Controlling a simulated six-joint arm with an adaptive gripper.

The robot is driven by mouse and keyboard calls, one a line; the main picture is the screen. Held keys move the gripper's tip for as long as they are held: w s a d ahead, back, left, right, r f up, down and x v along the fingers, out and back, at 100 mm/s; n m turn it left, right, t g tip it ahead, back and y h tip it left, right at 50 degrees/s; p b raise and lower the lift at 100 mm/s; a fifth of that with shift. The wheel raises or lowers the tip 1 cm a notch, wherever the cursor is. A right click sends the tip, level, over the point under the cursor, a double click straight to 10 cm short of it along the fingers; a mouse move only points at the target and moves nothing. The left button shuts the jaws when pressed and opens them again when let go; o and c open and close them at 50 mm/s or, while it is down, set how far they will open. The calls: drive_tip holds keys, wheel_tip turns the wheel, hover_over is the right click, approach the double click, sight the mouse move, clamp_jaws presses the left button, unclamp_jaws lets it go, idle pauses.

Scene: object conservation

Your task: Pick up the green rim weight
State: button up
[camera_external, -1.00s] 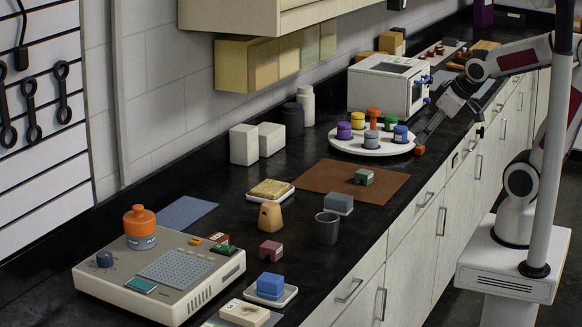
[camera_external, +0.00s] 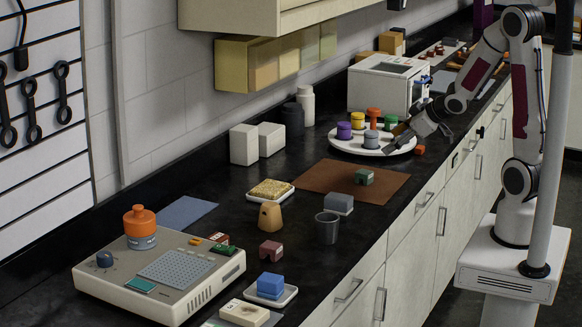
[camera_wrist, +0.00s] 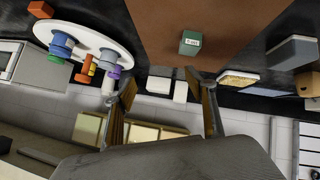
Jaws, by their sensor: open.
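A small green block (camera_external: 364,177), which looks like the green rim weight, sits on the brown mat (camera_external: 318,181). In the wrist view the green block (camera_wrist: 190,43) shows a pale label and lies beyond the fingertips, on the brown mat (camera_wrist: 220,20). My gripper (camera_external: 390,147) is by the right edge of the white round platter, up and to the right of the green block and apart from it. In the wrist view my gripper (camera_wrist: 161,82) has its two fingers spread wide with nothing between them.
The white round platter (camera_external: 345,147) holds several coloured jars close to my gripper. An orange block (camera_external: 419,150) lies right of it. A grey block (camera_external: 338,203) and a dark cup (camera_external: 327,228) stand in front of the mat. The mat around the green block is bare.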

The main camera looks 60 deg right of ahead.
sight(368, 172)
drive_tip(key=f+y, duration=0.1)
drive_tip(key=f, duration=0.1)
drive_tip(key=w+f+t+y, duration=0.1)
drive_tip(key=f, duration=0.1)
drive_tip(key=f+n+y, duration=0.1)
drive_tip(key=f, duration=0.2)
drive_tip(key=shift+w+f+t, duration=0.1)
drive_tip(key=shift+w+t, duration=0.2)
drive_tip(key=shift+t, duration=0.1)
drive_tip(key=shift+s+a+f+t+y, duration=0.1)
drive_tip(key=shift+a+f+t+y, duration=0.05)
drive_tip(key=shift+f+y, duration=0.25)
drive_tip(key=shift+s+a+f+t+y, duration=0.15)
drive_tip(key=shift+f+y, duration=0.1)
drive_tip(key=shift+y, duration=0.15)
drive_tip(key=shift+s+a+f+t+y, duration=0.4)
drive_tip(key=shift+t+y, duration=0.1)
drive_tip(key=shift+y, duration=0.2)
drive_tip(key=shift+w, duration=0.1)
drive_tip(key=shift+x, duration=1.25)
drive_tip(key=shift+w+a, duration=0.1)
drive_tip(key=shift+w+a, duration=0.3)
drive_tip(key=shift+w, duration=0.4)
drive_tip(key=shift+w+a, duration=0.35)
drive_tip(key=shift+w, duration=0.4)
drive_tip(key=shift+x, duration=1.05)
drive_tip(key=shift+f, duration=0.1)
